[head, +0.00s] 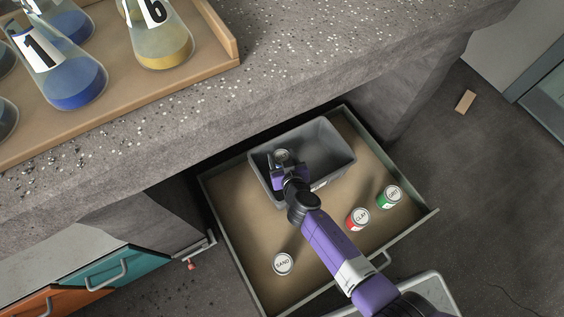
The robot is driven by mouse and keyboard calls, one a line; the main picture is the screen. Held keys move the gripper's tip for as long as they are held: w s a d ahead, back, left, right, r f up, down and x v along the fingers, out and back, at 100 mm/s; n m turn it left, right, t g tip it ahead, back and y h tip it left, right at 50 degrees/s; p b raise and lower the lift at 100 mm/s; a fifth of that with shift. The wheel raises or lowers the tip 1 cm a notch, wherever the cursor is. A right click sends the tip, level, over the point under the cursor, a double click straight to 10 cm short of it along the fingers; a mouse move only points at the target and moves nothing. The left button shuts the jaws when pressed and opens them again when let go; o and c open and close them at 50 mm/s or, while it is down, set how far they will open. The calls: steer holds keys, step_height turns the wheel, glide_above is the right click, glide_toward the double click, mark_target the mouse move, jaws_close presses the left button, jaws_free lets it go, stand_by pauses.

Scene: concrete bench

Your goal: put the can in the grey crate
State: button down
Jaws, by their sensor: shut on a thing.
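The grey crate (337,158) sits at the back of an open drawer under the bench. My gripper (281,166) is over the left part of the crate, reaching in from the front right. It is shut on a can (282,155) whose top shows beside the fingers, within the crate's outline. I cannot tell whether the can touches the crate floor. Three other cans stand in the drawer outside the crate: a white one marked SAND (282,264), a red one marked CLAY (357,219) and a green one (388,197).
The drawer (232,205) has bare floor left and right of my arm. Above it, the speckled bench (330,45) carries a wooden tray (150,105) of numbered flasks. Teal (108,265) and orange (40,303) drawer fronts are at lower left. A small tan block (465,101) lies on the floor.

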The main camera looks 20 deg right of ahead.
steer(key=shift+f+b, duration=0.35)
steer(key=shift+f, duration=0.55)
steer(key=shift+f, duration=0.2)
steer(key=c, duration=0.5)
jaws_free()
steer(key=shift+r, duration=0.3)
steer(key=p+v, duration=0.3)
steer(key=v, duration=0.9)
steer(key=shift+p, duration=0.3)
steer(key=shift+f, duration=0.15)
